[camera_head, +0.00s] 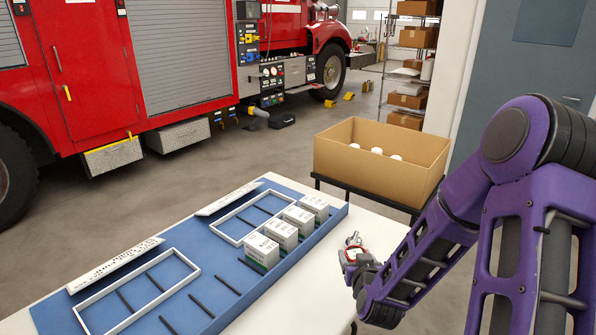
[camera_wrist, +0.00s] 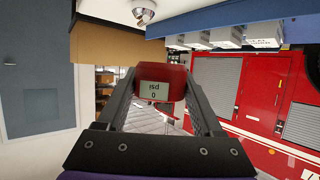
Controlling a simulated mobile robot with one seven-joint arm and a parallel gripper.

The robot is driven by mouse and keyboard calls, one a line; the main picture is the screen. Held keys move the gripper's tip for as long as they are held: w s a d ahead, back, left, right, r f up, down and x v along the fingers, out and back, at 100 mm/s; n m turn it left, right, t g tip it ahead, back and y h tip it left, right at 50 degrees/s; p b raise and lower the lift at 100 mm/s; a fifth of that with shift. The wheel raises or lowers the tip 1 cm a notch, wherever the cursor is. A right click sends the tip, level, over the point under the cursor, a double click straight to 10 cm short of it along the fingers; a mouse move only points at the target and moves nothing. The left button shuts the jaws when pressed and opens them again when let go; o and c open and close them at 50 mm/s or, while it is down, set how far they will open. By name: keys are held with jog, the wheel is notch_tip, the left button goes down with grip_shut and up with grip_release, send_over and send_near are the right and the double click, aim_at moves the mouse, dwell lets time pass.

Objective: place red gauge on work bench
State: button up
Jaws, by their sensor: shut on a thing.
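The red gauge (camera_wrist: 163,82) has a small grey display with "0" on it. My gripper (camera_head: 357,263) is shut on it, with one finger on each side in the wrist view. In the head view the gauge (camera_head: 348,256) is small and partly hidden by the gripper, over the right part of the white work bench (camera_head: 300,298). I cannot tell whether it touches the bench top. A shiny metal fitting (camera_wrist: 145,14) shows beyond the gauge in the wrist view; whether it is joined to the gauge is unclear.
A blue rack (camera_head: 232,280) with white frames and several white boxes (camera_head: 262,252) covers the bench's left and middle. A cardboard box (camera_head: 380,175) with white round items stands behind on a dark stand. Bare white bench lies between rack and gripper. A red fire truck (camera_head: 85,70) stands behind.

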jog(key=a+f+n+g+y, duration=0.1)
jog(key=a+f+n+y, duration=0.35)
jog(key=a, duration=0.35)
jog(key=n+g+y, duration=0.3)
jog(key=n+y, duration=0.2)
send_over(296, 312)
jog(key=shift+f, duration=0.8)
jog(key=shift+f+b, duration=0.6)
jog(key=shift+f, duration=4.2)
jog(key=shift+f, duration=0.25)
jog(key=o, duration=1.5)
jog(key=shift+m, duration=0.25)
jog(key=shift+r, duration=0.15)
